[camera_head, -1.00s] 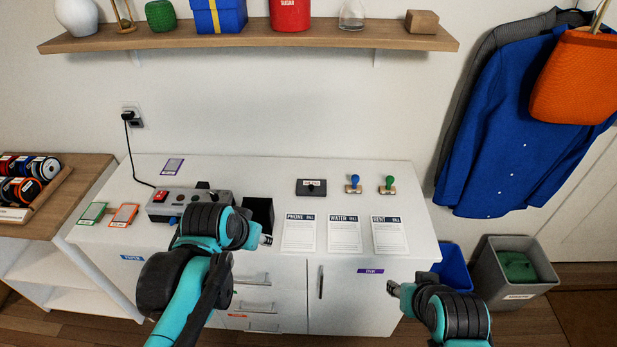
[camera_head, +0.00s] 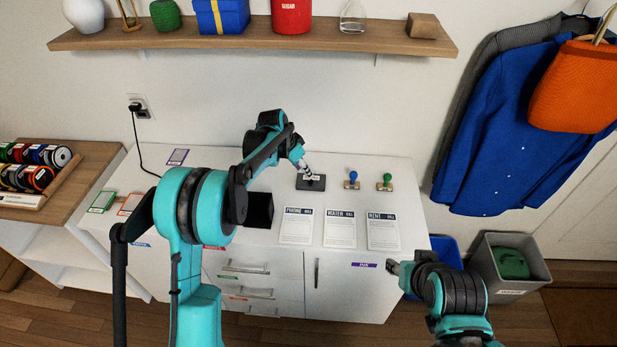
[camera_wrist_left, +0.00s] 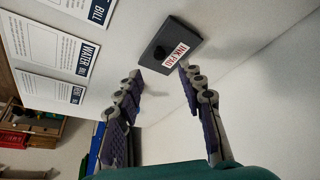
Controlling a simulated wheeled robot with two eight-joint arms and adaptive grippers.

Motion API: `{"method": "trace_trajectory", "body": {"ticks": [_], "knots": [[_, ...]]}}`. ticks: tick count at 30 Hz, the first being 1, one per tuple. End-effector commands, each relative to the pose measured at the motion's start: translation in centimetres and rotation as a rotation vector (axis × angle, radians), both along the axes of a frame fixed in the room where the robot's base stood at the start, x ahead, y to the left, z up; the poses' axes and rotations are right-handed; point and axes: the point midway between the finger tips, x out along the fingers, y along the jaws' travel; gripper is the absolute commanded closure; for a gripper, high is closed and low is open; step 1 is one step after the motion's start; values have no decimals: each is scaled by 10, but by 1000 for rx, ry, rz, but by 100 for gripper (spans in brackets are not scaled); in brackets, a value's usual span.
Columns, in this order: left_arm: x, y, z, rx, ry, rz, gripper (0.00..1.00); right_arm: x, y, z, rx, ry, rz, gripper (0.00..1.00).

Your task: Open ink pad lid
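The ink pad (camera_head: 311,184) is a dark, flat rectangular box on the white cabinet top, left of two stamps. In the left wrist view the ink pad (camera_wrist_left: 170,45) shows a dark knob on its closed lid and a white label reading "INK PAD". My left gripper (camera_head: 310,176) is over the ink pad in the head view. In the left wrist view the left gripper (camera_wrist_left: 160,76) is open, its fingers apart with the pad just beyond the tips; nothing is between them. My right gripper (camera_head: 392,267) hangs in front of the cabinet, away from the pad; its opening is too small to tell.
A blue stamp (camera_head: 352,180) and a green stamp (camera_head: 386,182) stand right of the pad. Phone, water (camera_head: 340,229) and rent bills lie in front. A black box (camera_head: 259,209) stands left of the bills. A shelf (camera_head: 250,38) hangs above.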

Motion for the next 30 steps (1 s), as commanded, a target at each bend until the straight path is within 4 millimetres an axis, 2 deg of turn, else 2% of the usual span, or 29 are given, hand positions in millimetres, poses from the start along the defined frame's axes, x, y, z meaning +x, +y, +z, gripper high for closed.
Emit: {"method": "trace_trajectory", "body": {"ticks": [6,12,23,24,28,30], "knots": [[10,-10,-36,0,0,1,61,0,0,-15,0,0,0,60],[17,-17,-60,1,-1,0,61,0,0,-23,0,0,0,60],[19,-19,-65,0,0,2,61,0,0,-24,0,0,0,60],[18,-19,-65,0,0,2,66,0,0,-24,0,0,0,60],[18,-19,-65,0,0,2,100,0,0,-24,0,0,0,60],[19,-19,-65,0,0,2,100,0,0,-24,0,0,0,60]]}}
